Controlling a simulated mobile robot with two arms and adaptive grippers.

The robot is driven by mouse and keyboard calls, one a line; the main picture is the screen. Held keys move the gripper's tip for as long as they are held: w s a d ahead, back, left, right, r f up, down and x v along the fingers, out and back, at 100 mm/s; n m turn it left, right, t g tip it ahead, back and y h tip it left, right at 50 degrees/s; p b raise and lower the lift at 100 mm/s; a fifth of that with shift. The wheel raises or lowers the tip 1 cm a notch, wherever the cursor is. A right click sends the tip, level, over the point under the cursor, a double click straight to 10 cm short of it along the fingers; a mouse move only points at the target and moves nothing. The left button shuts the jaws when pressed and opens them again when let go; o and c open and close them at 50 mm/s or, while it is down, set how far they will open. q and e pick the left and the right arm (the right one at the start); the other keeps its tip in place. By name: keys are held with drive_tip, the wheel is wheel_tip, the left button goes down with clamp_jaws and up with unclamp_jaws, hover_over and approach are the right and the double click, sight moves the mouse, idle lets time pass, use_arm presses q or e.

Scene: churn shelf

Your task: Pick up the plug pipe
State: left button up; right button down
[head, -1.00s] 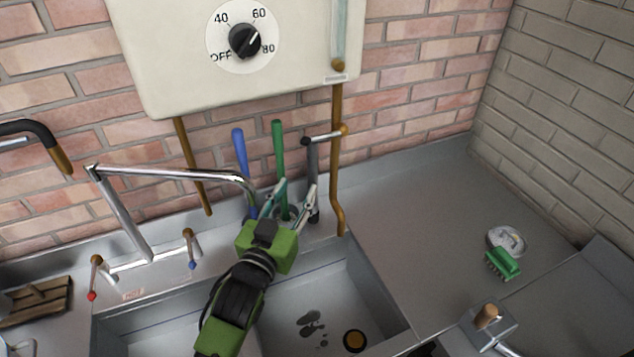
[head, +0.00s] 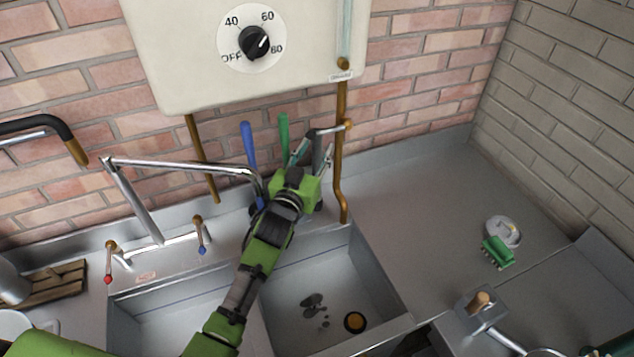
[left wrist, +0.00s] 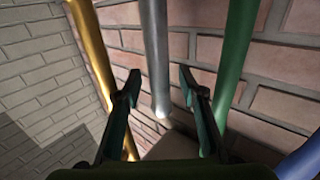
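My right gripper is not in view.
A copper pipe (head: 340,180) runs down close to the right of my left gripper. A chrome spout (head: 185,166) reaches in from the left. The sink basin (head: 375,270) lies in front. The right counter (head: 410,190) is mostly clear, with a green brush (head: 497,251).

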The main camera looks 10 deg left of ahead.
use_arm(q)
drive_tip(key=shift+w, duration=0.55)
clamp_jaws()
